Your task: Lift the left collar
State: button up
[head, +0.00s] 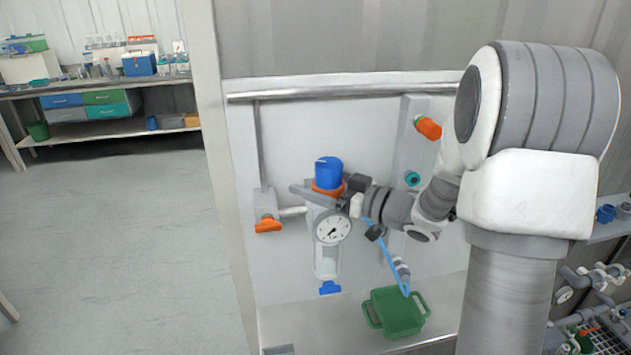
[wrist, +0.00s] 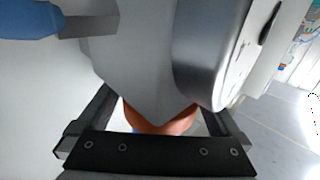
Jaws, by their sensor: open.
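An orange collar (head: 327,188) sits around the vessel just below its blue cap (head: 328,171), above the grey vessel head. It is the only such collar I can make out. In the wrist view the orange collar (wrist: 160,120) shows between the two fingers, partly hidden by the grey vessel head (wrist: 140,60). My gripper (head: 346,190) is at the right side of the collar, open, with its fingers on either side of it in the wrist view (wrist: 158,112). Whether a finger touches the collar cannot be told.
A round gauge (head: 332,227) is on the vessel's front, close below my gripper. An orange handle (head: 268,225) is to the left, and a blue handle (head: 330,288) below. A green container (head: 397,312) stands on the ledge with a blue hose (head: 391,262) above it. Open floor lies left.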

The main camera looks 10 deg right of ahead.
grip_shut()
jog(key=shift+r+p, duration=0.5)
jog(key=shift+r, duration=0.25)
grip_release()
jog(key=shift+s+d, duration=0.1)
jog(key=b+v, duration=0.1)
jog(key=v, duration=1.6)
jog(key=shift+d+r, duration=0.1)
